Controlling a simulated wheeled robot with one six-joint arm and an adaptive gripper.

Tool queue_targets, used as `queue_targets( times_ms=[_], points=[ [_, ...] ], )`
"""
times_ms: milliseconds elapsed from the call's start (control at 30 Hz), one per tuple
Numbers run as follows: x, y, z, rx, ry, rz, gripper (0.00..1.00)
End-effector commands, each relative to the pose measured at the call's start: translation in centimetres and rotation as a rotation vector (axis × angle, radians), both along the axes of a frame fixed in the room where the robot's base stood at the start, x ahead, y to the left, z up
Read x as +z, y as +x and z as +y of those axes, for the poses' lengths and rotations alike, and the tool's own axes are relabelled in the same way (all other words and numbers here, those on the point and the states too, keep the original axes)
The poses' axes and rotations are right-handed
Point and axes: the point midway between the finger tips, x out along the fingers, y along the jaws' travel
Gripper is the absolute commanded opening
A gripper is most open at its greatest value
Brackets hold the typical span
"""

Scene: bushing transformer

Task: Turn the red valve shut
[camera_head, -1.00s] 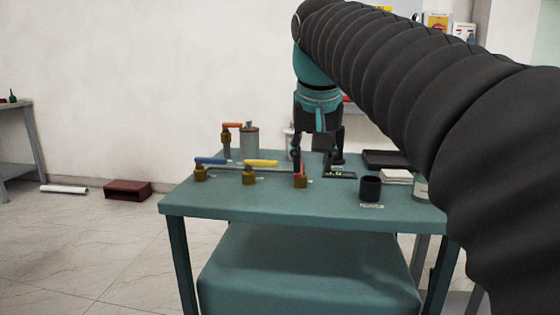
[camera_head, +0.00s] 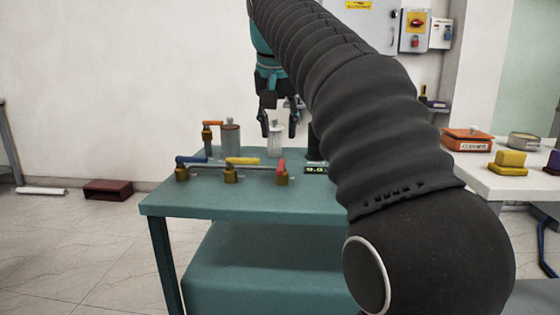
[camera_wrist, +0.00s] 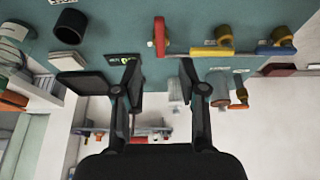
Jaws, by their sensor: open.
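The red valve (camera_head: 282,171) sits at the right end of a pipe on the teal table, with a brass body and a red handle. In the wrist view, the red handle (camera_wrist: 160,36) lies crosswise to the pipe. The yellow valve (camera_head: 238,163) and blue valve (camera_head: 186,164) on the same pipe have handles lying along it. My gripper (camera_head: 279,128) is open and empty, pointing down above the table, above and apart from the red valve. Both fingers (camera_wrist: 160,80) show spread in the wrist view, with nothing between them.
A ribbed white insulator (camera_head: 274,141) stands behind the pipe. A black cup (camera_wrist: 71,25) shows in the wrist view. A white table (camera_head: 475,180) is at right. The teal table's front is clear.

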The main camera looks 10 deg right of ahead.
Motion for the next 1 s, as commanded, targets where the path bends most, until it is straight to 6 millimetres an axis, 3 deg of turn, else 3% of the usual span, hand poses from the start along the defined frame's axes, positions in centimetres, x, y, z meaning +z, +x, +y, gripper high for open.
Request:
queue_targets(
  times_ms=[300,500,967,1000],
  points=[
    [-5.4,2.0,-0.7,-0.001,0.0,0.003,0.42],
    [-7.7,3.0,-1.0,-0.001,0.001,0.001,0.42],
    [-8.8,3.4,-1.1,0.0,0.001,-0.001,0.42],
    [-8.8,3.4,-1.1,0.0,0.001,-0.001,0.34]
  ],
)
